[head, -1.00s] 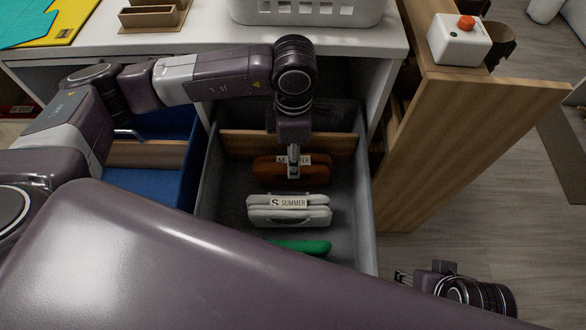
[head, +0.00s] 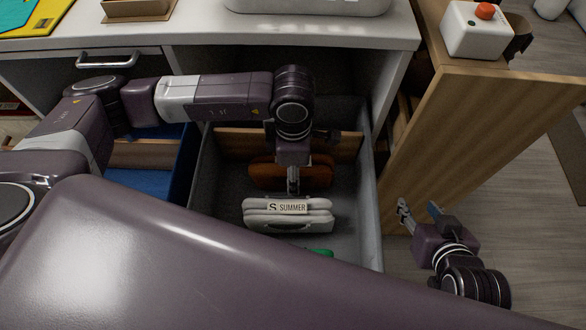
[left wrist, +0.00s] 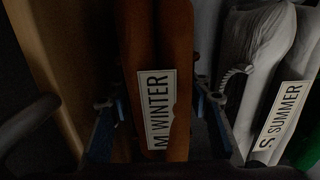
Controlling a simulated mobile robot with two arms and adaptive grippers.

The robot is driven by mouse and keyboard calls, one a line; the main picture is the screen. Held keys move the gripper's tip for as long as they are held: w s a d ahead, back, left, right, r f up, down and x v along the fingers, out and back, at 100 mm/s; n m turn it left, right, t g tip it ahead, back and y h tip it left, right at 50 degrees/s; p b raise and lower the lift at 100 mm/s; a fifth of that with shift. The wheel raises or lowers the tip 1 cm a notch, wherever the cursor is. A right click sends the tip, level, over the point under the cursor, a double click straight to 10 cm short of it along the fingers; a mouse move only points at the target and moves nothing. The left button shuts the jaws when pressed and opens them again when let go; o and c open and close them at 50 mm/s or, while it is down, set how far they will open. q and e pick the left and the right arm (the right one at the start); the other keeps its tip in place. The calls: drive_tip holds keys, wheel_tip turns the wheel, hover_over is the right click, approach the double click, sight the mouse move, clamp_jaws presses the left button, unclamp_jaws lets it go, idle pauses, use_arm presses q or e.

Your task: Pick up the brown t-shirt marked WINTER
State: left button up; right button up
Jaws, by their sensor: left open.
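The brown t-shirt (head: 318,172) is folded and stands in the grey open drawer, against a wooden divider. Its WINTER label (left wrist: 157,108) shows in the left wrist view. My left gripper (head: 293,188) reaches down over it from above. In the left wrist view the left gripper (left wrist: 155,104) is open, with one finger on each side of the brown t-shirt. The label is hidden behind the gripper in the head view. My right gripper (head: 419,209) is open and empty, beside the wooden panel at right.
A light grey folded shirt marked SUMMER (head: 288,218) stands just in front of the brown one. A green item (head: 321,252) is mostly hidden by my arm. The wooden divider (head: 233,143) is behind. A wooden panel (head: 470,150) stands right of the drawer.

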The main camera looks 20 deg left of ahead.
use_arm(q)
drive_tip(key=shift+f, duration=0.15)
drive_tip(key=shift+c, duration=0.5)
drive_tip(key=c, duration=0.8)
